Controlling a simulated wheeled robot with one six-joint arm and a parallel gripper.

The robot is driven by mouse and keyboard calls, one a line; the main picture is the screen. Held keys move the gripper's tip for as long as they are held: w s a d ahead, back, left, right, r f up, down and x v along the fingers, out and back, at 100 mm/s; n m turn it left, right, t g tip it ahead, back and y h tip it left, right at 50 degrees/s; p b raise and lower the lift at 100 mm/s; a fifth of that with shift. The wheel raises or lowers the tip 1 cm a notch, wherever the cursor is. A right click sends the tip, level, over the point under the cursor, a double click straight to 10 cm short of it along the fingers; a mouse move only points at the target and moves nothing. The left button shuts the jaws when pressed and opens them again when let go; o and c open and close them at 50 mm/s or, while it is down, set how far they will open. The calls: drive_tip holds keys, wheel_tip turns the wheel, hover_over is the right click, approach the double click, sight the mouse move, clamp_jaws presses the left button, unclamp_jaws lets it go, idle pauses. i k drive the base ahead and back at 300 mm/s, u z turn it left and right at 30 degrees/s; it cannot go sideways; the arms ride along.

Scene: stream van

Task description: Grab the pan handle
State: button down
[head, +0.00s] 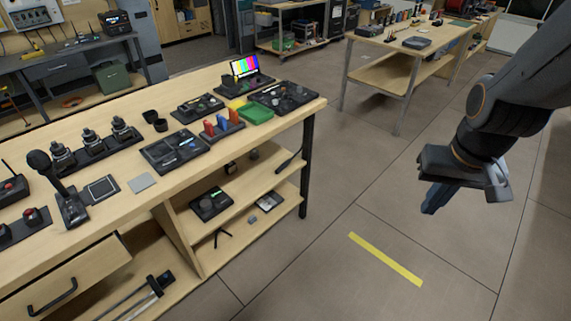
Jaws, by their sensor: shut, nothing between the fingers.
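My gripper (432,207) hangs in the air at the right, pointing down over the open floor. It is shut and empty, well apart from the workbench (312,110). I cannot surely tell which thing is the pan handle. A thin dark stick-like piece (289,160) sticks out at the right end of the bench's middle shelf and may be it. Dark rods like folded tripod legs (145,297) lie on the low shelf at the bottom left.
An open drawer (70,275) juts out at the lower left. A second table (400,40) stands behind. The floor by the yellow strip (385,259) is clear.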

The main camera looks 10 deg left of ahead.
sight(278, 170)
drive_tip(key=z, duration=0.65)
drive_tip(key=i, duration=2.15)
drive_tip(key=u, duration=1.25)
drive_tip(key=i, duration=0.9)
drive_tip(key=u, duration=0.85)
